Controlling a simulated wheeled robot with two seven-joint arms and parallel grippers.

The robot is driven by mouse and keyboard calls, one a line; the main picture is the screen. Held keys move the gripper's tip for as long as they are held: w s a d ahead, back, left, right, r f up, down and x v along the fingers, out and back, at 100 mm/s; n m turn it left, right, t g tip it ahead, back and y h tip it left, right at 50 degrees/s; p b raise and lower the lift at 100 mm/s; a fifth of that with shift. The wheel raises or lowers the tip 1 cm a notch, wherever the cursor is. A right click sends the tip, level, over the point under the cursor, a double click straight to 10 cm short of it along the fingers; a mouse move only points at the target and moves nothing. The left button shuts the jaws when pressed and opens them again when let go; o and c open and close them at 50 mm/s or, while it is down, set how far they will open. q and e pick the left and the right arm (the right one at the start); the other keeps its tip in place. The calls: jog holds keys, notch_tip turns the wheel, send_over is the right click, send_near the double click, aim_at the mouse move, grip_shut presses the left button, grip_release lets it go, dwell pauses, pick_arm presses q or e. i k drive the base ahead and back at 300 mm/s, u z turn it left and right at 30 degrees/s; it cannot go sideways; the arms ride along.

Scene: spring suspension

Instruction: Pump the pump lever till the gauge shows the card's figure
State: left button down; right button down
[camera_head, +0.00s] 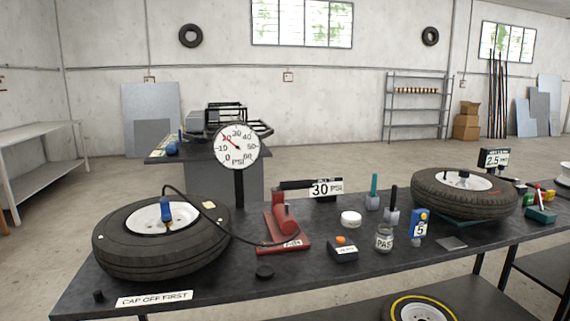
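The red pump (282,222) stands on the dark bench, left of centre. Its black lever (296,184) lies near level at the top, reaching right toward the card (326,188), which reads 30 PSI. The round white gauge (236,147) stands on a post behind the pump. Its red needle points up and left, between 10 and 20. A black hose (243,239) runs from the pump to a blue chuck (166,208) at the left tire's (160,254) hub. Neither of my grippers is in view.
A second tire (464,202) sits at the right beside a 2.5 display (494,158). A black box with an orange button (343,249), a glass jar (384,239), a blue box marked 5 (419,224) and a white round tub (350,219) stand right of the pump.

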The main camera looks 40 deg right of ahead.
aim_at(301, 184)
jog(key=z, duration=0.8)
jog(key=i, duration=1.2)
jog(key=z, duration=0.95)
